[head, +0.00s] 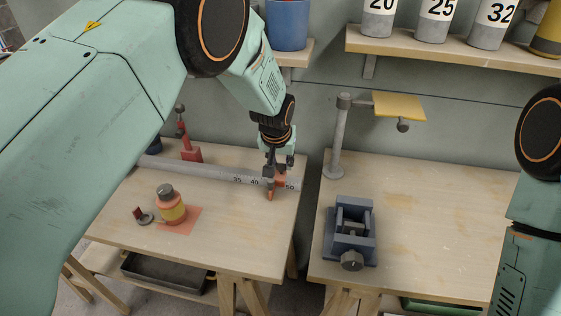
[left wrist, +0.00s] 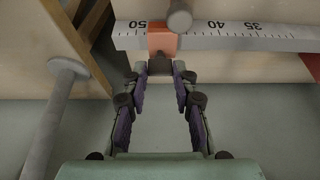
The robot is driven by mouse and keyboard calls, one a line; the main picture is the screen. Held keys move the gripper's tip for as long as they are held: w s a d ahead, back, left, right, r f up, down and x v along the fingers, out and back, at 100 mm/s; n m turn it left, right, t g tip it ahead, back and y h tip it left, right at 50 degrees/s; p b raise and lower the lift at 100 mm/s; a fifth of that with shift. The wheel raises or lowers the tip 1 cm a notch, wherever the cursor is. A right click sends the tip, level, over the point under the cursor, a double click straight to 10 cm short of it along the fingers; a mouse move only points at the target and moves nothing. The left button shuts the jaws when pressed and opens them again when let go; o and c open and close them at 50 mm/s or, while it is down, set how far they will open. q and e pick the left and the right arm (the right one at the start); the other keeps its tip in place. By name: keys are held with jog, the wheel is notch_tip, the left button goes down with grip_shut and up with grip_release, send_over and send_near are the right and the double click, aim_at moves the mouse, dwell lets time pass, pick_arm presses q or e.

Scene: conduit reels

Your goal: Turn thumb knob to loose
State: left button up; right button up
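A measuring rail (head: 215,176) with printed numbers lies along the back of the left bench. An orange-red sliding stop (head: 281,180) sits on it near the 50 mark. It also shows in the left wrist view (left wrist: 163,40), with a grey round knob (left wrist: 180,18) beside it and a dark block (left wrist: 160,63) on its near side. My left gripper (head: 272,168) points down at the stop. In the left wrist view its fingertips (left wrist: 160,70) stand apart on either side of the dark block; contact is not clear. My right gripper is out of view.
A blue-grey clamp block (head: 350,235) with a dark knob (head: 351,260) and a grey post (head: 338,140) stand on the right bench (head: 430,210). A gap separates the benches.

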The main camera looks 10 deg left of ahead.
pick_arm(q)
jog(key=o, duration=0.4)
jog(key=shift+w+f, duration=0.1)
jog(key=shift+w, duration=0.05)
jog(key=v, duration=1.2)
